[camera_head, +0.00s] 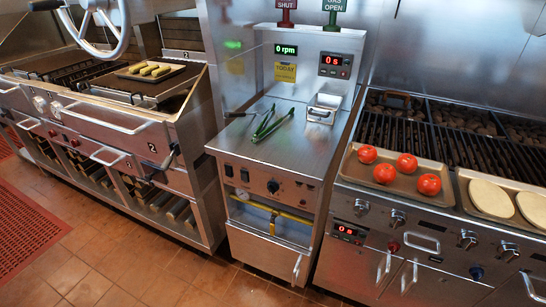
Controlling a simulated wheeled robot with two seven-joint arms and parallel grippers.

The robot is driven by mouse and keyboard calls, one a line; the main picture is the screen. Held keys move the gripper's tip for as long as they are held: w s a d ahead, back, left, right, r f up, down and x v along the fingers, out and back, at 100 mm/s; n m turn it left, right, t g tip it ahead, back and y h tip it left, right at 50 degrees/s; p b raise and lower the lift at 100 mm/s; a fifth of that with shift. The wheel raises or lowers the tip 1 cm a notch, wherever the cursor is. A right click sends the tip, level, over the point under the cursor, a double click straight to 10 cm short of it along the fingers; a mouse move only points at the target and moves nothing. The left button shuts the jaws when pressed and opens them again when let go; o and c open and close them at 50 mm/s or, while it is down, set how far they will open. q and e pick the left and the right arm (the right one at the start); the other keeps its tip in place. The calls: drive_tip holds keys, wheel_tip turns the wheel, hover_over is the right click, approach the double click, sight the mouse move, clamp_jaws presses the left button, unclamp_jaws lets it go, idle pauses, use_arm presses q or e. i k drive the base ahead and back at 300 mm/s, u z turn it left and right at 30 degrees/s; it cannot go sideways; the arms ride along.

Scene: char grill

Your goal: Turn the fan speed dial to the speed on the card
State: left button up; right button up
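A yellow card (285,72) is fixed to the steel back panel of the middle cabinet. It reads "TODAY"; the smaller writing below is too small to read. A green display (286,49) above it shows "0 rpm". A black dial (272,187) sits on the front panel of the middle cabinet, below the counter edge. Its pointer setting and label are too small to read. Neither of my grippers is in view, and nothing touches the dial.
Green-handled tongs (272,122) and a small steel container (323,108) rest on the middle counter (290,150). A yellow pipe (270,210) runs below the dial. A tomato tray (405,184) stands right; a spoked wheel (98,25) hangs upper left. Floor in front is clear.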

sight(272, 187)
drive_tip(key=k, duration=0.5)
drive_tip(key=z, duration=1.5)
drive_tip(key=i, duration=0.65)
drive_tip(key=u, duration=0.55)
